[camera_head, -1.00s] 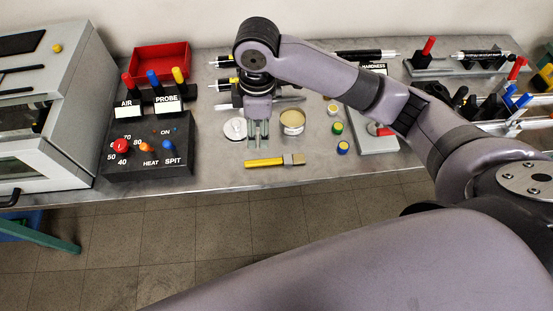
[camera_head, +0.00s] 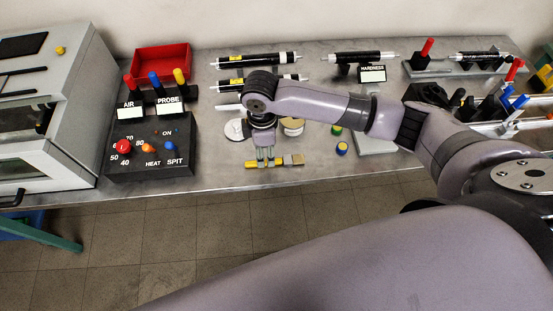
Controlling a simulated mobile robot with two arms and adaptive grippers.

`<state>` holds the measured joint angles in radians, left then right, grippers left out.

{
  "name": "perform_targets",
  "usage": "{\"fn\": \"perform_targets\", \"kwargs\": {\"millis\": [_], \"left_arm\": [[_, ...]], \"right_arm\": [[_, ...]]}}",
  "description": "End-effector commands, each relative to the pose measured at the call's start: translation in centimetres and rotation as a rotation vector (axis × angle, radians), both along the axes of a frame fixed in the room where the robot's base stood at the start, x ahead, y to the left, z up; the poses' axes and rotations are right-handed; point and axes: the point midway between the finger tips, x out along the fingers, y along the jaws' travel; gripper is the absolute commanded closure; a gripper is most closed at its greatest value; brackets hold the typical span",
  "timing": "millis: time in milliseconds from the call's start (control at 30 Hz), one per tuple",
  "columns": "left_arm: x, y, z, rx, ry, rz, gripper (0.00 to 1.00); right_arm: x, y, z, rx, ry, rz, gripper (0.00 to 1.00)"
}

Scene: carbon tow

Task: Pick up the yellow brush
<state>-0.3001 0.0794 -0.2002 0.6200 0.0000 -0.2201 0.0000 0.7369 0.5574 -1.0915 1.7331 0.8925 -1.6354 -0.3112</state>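The yellow brush (camera_head: 252,164) lies flat near the front edge of the grey metal table, with its handle to the left and its bristle end to the right. My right gripper (camera_head: 265,160) points down over the middle of the brush. Its two fingertips show at the handle, with a small gap between them. I cannot tell whether they touch the brush. The gripper partly hides the handle. My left gripper is not in view.
A black control box (camera_head: 150,150) with knobs stands left of the brush. A white round lid (camera_head: 235,130) and a tin (camera_head: 292,127) lie behind it. A blue-and-yellow cap (camera_head: 342,148) is to the right. The table's front edge (camera_head: 230,186) is close.

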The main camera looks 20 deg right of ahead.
Motion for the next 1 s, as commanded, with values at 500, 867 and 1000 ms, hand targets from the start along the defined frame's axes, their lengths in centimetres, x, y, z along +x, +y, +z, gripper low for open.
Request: {"fn": "perform_targets", "kwargs": {"millis": [500, 867, 1000], "left_arm": [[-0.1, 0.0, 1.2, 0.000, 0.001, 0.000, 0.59], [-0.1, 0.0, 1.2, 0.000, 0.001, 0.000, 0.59], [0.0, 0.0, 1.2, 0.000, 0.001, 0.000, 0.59]], "right_arm": [[0.2, -0.3, -5.0, 0.000, 0.000, 0.001, 0.60], [0.2, -0.3, -5.0, 0.000, -0.001, 0.001, 0.76], [0.2, -0.3, -5.0, 0.000, -0.001, 0.001, 0.85]]}}
